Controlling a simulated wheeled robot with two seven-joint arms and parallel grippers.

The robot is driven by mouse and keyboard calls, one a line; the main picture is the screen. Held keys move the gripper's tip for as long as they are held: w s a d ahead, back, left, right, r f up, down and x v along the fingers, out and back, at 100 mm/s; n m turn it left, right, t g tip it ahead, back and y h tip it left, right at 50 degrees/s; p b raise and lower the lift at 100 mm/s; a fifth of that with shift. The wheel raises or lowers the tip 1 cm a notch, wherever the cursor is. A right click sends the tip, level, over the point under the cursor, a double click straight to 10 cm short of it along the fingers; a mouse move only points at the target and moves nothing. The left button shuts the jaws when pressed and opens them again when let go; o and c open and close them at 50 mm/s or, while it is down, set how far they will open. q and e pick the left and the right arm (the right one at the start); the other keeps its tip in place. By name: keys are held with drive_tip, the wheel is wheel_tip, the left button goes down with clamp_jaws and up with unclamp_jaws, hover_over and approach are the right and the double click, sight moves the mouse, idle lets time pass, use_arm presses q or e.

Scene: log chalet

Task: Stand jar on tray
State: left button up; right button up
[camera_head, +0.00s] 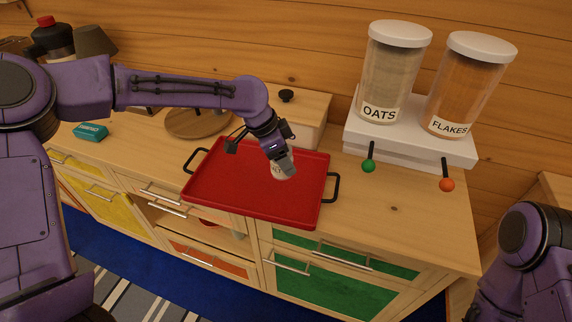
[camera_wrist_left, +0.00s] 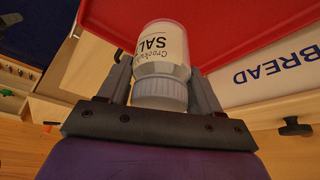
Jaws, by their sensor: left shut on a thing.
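The jar (camera_head: 283,171) is white with dark lettering; in the left wrist view its label (camera_wrist_left: 158,45) begins "SAL" and its ribbed lid (camera_wrist_left: 160,95) faces my wrist. My left gripper (camera_head: 279,162) is shut on the jar, with a finger on each side. The red tray (camera_head: 240,190) with black side handles lies on the wooden counter and also shows in the left wrist view (camera_wrist_left: 225,25). The jar is over the tray's right part; whether its base touches the tray I cannot tell. My right arm shows at the lower right, its gripper out of view.
A bread box (camera_head: 305,112) with a black knob stands behind the tray. Oats (camera_head: 388,75) and flakes (camera_head: 465,85) dispensers stand on a white base at the right. A round board (camera_head: 197,124) and teal packet (camera_head: 90,132) lie left. The tray's left part is bare.

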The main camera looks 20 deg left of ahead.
use_arm(q)
drive_tip(key=w+f, duration=0.1)
drive_tip(key=f, duration=0.1)
drive_tip(key=w+f, duration=0.1)
drive_tip(key=f, duration=0.1)
drive_tip(key=w+f+p, duration=0.1)
drive_tip(key=f, duration=0.1)
drive_tip(key=shift+w+d+f, duration=0.1)
drive_tip(key=shift+w+f, duration=0.15)
drive_tip(key=shift+f, duration=0.05)
drive_tip(key=shift+s+f, duration=0.1)
drive_tip(key=shift+f, duration=0.25)
drive_tip(key=shift+f, duration=0.2)
drive_tip(key=o, duration=1.2)
drive_tip(key=b+v, duration=0.1)
drive_tip(key=v, duration=1.1)
drive_tip(key=shift+d+r, duration=0.1)
drive_tip(key=shift+r, duration=0.15)
